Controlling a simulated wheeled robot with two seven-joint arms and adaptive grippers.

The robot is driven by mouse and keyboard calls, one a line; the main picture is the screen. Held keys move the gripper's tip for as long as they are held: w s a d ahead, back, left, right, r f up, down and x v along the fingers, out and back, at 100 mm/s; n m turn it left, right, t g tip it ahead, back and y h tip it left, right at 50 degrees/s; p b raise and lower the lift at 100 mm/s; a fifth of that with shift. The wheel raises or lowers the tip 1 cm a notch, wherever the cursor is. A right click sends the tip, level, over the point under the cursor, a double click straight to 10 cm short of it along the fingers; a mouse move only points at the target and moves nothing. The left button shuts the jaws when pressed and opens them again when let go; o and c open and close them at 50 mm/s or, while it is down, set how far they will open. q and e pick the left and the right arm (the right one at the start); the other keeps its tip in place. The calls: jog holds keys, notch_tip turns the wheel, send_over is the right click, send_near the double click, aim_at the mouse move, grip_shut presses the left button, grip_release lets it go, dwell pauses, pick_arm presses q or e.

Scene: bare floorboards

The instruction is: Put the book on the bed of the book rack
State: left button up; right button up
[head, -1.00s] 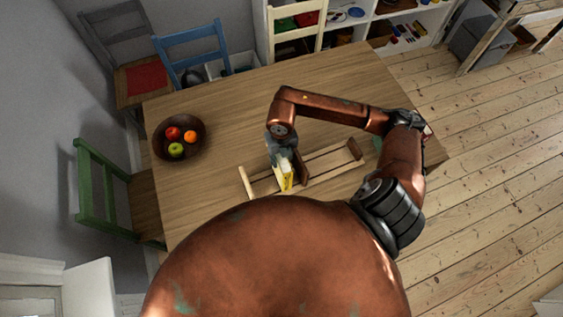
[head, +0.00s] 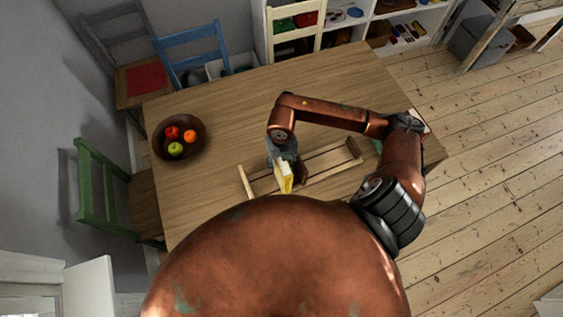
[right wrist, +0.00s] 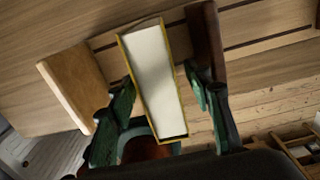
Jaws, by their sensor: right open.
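The book (head: 285,177) has a yellow cover and white page edges. It stands on the bed of the wooden book rack (head: 246,182), between the pale left end board and a dark brown upright (head: 302,172). My right gripper (head: 280,157) is above the book in the head view and partly hides it. In the right wrist view, the green fingers of my right gripper (right wrist: 158,108) are spread on either side of the book (right wrist: 155,80), with gaps visible. The rack's pale end board (right wrist: 75,85) is to the left there. My left gripper is not in view.
The rack stands on a wooden table (head: 235,108). A dark bowl (head: 158,150) with fruit is at the table's left. A green chair (head: 98,195) and a blue chair (head: 190,48) stand at its edges. The table's middle is clear.

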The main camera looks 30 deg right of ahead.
notch_tip(320, 180, up, 12)
jog(key=b, duration=0.1)
jog(key=shift+r, duration=0.2)
dwell(0.4)
